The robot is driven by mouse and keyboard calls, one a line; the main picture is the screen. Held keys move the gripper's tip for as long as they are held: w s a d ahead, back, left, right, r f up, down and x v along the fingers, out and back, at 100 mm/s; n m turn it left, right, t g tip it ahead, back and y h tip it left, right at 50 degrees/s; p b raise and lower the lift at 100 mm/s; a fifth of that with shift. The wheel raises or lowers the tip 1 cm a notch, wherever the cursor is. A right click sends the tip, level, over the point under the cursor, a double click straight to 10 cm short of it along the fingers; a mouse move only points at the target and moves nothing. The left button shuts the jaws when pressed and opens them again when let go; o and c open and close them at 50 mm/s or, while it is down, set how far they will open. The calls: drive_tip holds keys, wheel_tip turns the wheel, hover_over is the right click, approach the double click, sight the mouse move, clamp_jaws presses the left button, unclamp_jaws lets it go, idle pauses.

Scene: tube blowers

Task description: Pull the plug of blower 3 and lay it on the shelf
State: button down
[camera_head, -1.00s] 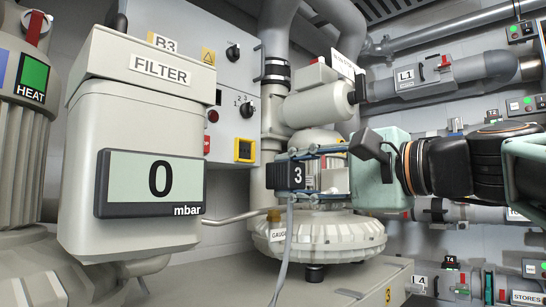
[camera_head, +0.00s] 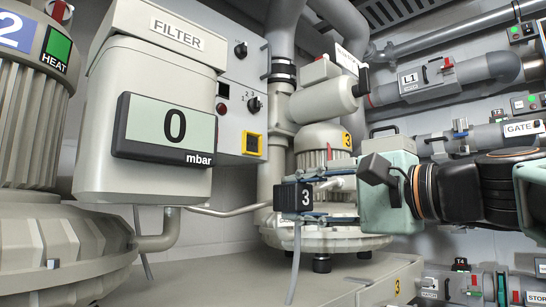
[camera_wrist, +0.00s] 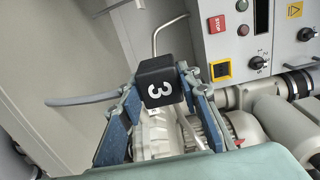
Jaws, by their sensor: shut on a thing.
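The plug (camera_head: 306,198) is a small black block with a white 3 on its face. My gripper (camera_head: 305,186) is shut on it with blue fingers. The wrist view also shows the plug (camera_wrist: 160,82) between the fingertips. Its grey cable (camera_head: 294,265) hangs down below it in the head view. Blower 3 (camera_head: 323,140), a pale ribbed machine with a yellow 3 label, stands behind the gripper. The plug looks clear of the blower, in front of its round base. The blower's socket cannot be made out. I cannot tell which surface is the shelf.
A beige flat ledge (camera_head: 220,285) runs along the bottom, with bare room on top. A filter box (camera_head: 140,80) with a 0 mbar display stands at left. A control panel (camera_head: 245,105) is behind it. Grey pipes (camera_head: 450,75) fill the right side.

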drive_tip(key=shift+f+b, duration=4.4)
drive_tip(key=shift+f, duration=0.6)
drive_tip(key=shift+f+b, duration=0.7)
drive_tip(key=shift+f, duration=0.5)
drive_tip(key=shift+r, duration=0.1)
drive_tip(key=shift+r+p, duration=2)
drive_tip(key=shift+r, duration=0.4)
drive_tip(key=shift+f, duration=0.1)
